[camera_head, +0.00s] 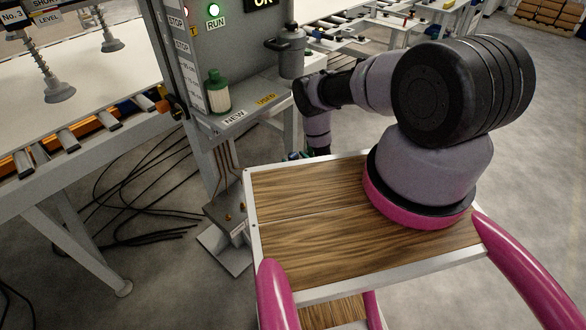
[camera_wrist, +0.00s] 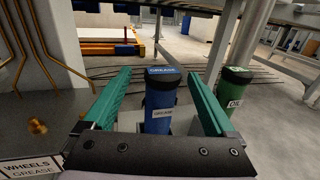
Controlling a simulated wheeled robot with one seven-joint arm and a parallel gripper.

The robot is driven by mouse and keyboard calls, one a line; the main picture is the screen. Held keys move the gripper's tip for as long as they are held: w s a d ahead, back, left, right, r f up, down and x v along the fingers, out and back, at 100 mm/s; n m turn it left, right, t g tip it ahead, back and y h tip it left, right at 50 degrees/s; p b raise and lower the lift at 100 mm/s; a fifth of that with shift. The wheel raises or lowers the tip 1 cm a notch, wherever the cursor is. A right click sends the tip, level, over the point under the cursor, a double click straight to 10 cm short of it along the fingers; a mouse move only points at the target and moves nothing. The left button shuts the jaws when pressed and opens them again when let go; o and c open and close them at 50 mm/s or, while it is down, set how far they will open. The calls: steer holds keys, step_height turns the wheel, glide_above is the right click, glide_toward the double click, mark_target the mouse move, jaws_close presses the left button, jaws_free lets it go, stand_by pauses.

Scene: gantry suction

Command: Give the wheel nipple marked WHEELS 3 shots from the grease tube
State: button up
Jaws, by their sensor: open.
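The blue grease tube (camera_wrist: 161,105) stands upright in the wrist view, with a dark cap lettered GREASE and a white label. My gripper (camera_wrist: 160,76) is open, with one teal finger on each side of the tube. I cannot tell whether either finger touches it. A brass nipple (camera_wrist: 38,126) sticks out at the left, above the WHEELS GREASE sign (camera_wrist: 30,166). The head view shows small brass nipples (camera_head: 228,217) low on a grey block; their marks cannot be read there. My gripper is mostly hidden in the head view.
A green tube (camera_wrist: 235,92), probably labelled OIL, stands right of my gripper. Copper pipes (camera_wrist: 40,40) run down the grey panel at the left. A cabinet shelf (camera_head: 240,108) holds a green-capped bottle (camera_head: 217,92) and a grey can (camera_head: 290,55). Black cables (camera_head: 130,190) lie on the floor.

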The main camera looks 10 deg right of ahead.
mark_target(290, 153)
steer(key=x, duration=0.5)
steer(key=shift+d+f, duration=0.1)
steer(key=shift+d, duration=0.05)
jaws_close()
